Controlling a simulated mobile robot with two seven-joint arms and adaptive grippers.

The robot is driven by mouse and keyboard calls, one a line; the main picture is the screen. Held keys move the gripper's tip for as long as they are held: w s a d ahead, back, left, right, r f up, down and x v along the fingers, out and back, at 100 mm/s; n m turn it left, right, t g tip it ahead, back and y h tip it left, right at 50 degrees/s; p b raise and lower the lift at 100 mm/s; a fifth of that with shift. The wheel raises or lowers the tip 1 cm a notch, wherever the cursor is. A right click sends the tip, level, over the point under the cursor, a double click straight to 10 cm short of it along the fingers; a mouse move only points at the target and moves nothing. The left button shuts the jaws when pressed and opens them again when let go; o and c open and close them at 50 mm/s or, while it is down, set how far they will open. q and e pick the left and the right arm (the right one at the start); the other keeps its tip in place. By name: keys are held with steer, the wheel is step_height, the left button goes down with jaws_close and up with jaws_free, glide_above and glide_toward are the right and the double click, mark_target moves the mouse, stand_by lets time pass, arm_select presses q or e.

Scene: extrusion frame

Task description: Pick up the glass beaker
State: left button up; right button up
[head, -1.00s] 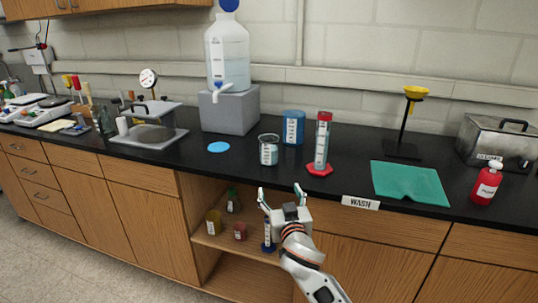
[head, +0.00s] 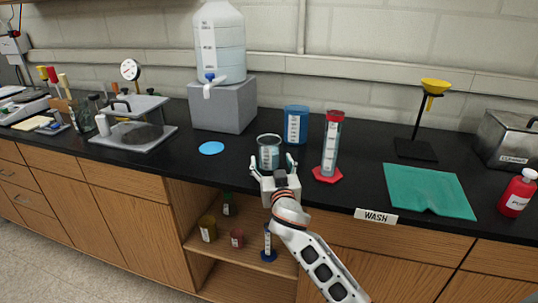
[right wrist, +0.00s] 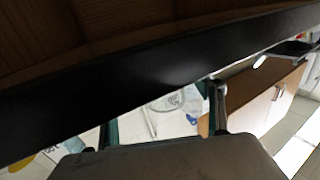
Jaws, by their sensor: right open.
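The glass beaker (head: 269,148) stands upright on the black counter near its front edge, with a label and graduations on its side. My right gripper (head: 272,163) is open and empty at the counter edge, just in front of the beaker, its fingers spread to either side of the beaker's lower part in the head view. I cannot tell whether a finger touches the glass. In the right wrist view the two fingers (right wrist: 164,118) stand apart, with a pale, marked shape between them that I cannot identify surely. My left gripper is not in view.
A red-topped cylinder on a red base (head: 330,150) stands close right of the beaker, and a blue labelled container (head: 296,125) behind it. A blue disc (head: 211,148) lies left. A grey block (head: 222,105) bears a large jug (head: 219,45). The WASH sign (head: 376,216) is at the front edge.

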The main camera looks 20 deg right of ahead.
mark_target(269, 154)
steer(key=w, duration=0.4)
steer(key=shift+w+d, duration=0.2)
steer(key=shift+d, duration=0.05)
steer(key=c, duration=1.3)
steer(key=shift+o, duration=0.2)
steer(key=shift+d+r, duration=0.1)
steer(key=shift+r, duration=0.1)
